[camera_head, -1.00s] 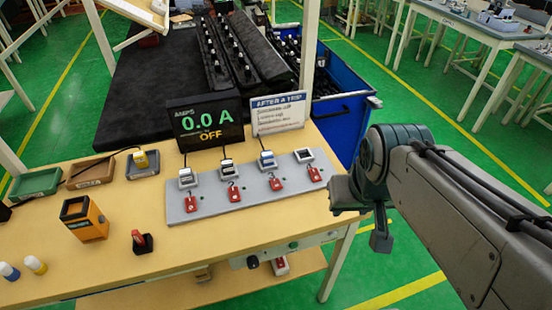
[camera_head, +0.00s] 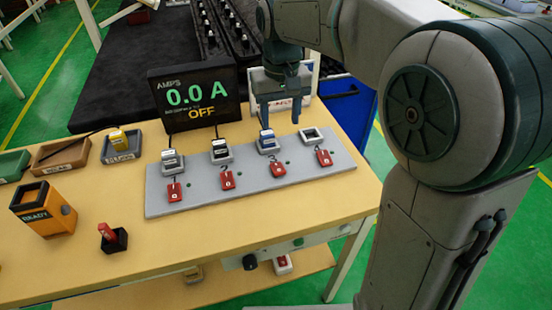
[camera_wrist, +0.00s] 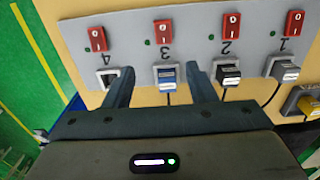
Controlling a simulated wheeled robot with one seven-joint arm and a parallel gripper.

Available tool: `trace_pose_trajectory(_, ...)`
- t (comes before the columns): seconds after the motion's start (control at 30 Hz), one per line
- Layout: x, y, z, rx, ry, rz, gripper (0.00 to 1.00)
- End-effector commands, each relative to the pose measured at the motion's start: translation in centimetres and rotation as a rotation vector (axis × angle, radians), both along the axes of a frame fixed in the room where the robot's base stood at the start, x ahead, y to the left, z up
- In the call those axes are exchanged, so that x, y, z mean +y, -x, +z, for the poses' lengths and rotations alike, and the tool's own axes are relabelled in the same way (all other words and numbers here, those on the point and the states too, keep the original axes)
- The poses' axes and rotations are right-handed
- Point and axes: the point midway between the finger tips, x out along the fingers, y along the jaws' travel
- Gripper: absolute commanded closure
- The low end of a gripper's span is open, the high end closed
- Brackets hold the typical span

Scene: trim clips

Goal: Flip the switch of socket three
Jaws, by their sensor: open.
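The grey socket strip (camera_head: 250,190) lies on the bench with several numbered sockets in a row, each with a red switch. Socket three holds a blue plug (camera_head: 267,141); the plug also shows in the wrist view (camera_wrist: 166,76). The red switch of socket three (camera_head: 277,169) is on the near side of that plug, and shows in the wrist view (camera_wrist: 163,33). My gripper (camera_head: 280,117) is open and empty, fingers pointing down, above and behind socket three. In the wrist view, my fingers (camera_wrist: 158,88) frame the blue plug, with the switch beyond the tips.
Switch two (camera_head: 227,180) and switch four (camera_head: 324,157) flank switch three. Socket four (camera_head: 312,136) has no plug. The amps display (camera_head: 195,97) reads 0.0 A and OFF. A sign behind my gripper is mostly hidden.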

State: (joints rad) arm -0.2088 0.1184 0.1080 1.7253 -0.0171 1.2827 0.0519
Motion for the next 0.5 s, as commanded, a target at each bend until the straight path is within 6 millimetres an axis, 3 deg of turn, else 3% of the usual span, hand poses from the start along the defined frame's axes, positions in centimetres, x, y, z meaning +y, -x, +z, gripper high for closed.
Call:
trace_pose_trajectory(0.27, 0.9, -0.9, -2.1, 0.019, 0.002, 0.012, 0.49)
trace_pose_trajectory(0.5, 0.8, -0.8, -6.9, 0.022, 0.003, 0.012, 0.49)
